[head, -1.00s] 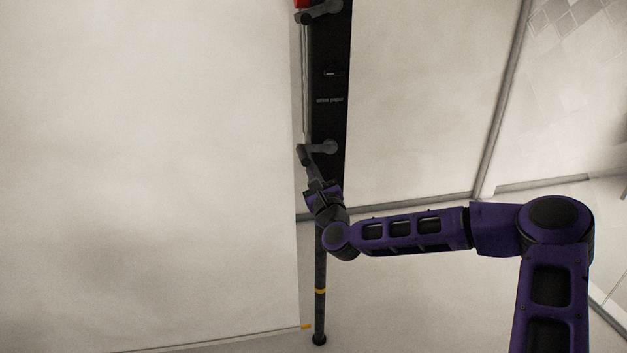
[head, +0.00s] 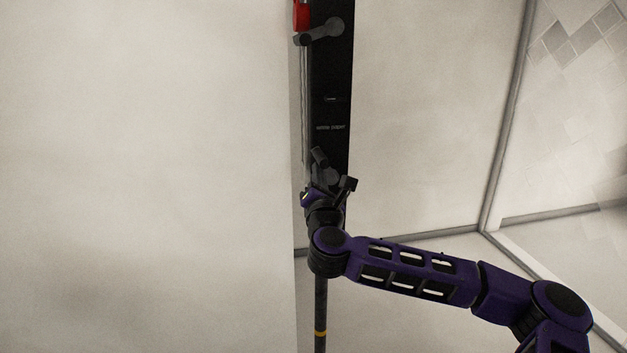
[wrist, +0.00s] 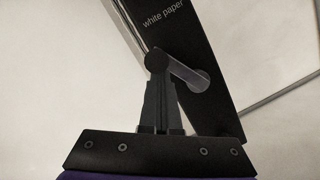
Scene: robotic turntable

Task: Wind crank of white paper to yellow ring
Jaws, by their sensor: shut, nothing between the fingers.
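The white paper's crank (head: 319,158) is on the black panel under the "white paper" label; its arm points up and left from its pivot. In the wrist view, the crank arm (wrist: 184,71) runs from its pivot at the right to a round knob (wrist: 156,61). My gripper (wrist: 159,80) is shut and empty, its fingertips at the knob's lower side; I cannot tell whether they touch. In the head view, my gripper (head: 325,192) is just below the crank. The white paper (head: 150,170) hangs at left, its lower edge out of view. The yellow ring (head: 320,334) is on the dark pole.
The tall black panel (head: 331,95) stands beside the paper. Higher up it carries a second crank (head: 319,33) with a red part (head: 301,15) near it. A pale wall (head: 425,110) and a grey frame post (head: 507,130) are to the right.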

